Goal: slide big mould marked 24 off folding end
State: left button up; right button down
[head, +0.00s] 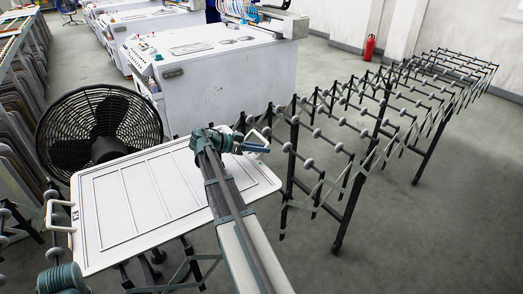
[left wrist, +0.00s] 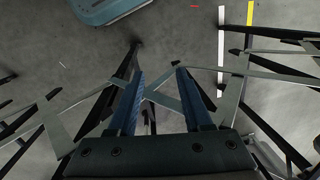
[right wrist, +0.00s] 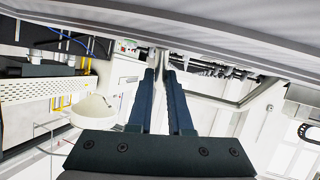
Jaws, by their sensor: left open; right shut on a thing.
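The big mould (head: 150,195) is a wide, flat white panel with ribs and a white loop handle at each end. It lies at the near end of the folding roller conveyor (head: 345,150). A small dark mark by its left handle (head: 57,216) is too small to read. My right gripper (head: 258,147) is shut on the right handle (head: 264,134), and my right forearm crosses above the panel. In the right wrist view its fingers (right wrist: 161,78) are close together beside a pale bar. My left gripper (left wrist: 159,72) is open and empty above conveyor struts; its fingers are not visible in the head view.
A black fan (head: 98,130) stands behind the mould's left part. A white machine cabinet (head: 215,80) stands behind it. Racks of panels (head: 15,110) line the left side. The conveyor runs back right, and the floor right of it is clear. A red extinguisher (head: 369,47) stands by the wall.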

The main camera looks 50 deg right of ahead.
jog(key=shift+w+d, duration=0.45)
jog(key=shift+w, duration=0.2)
jog(key=c, duration=0.8)
grip_release()
pick_arm(q)
jog(key=shift+w+a, duration=0.2)
jog(key=shift+w, duration=0.05)
pick_arm(e)
jog(key=shift+o, duration=0.2)
pick_arm(q)
notch_tip(320, 180, up, 5)
jog(key=p, duration=0.5)
jog(key=shift+r, duration=0.1)
pick_arm(e)
jog(key=v, duration=1.4)
jog(key=shift+d, duration=0.1)
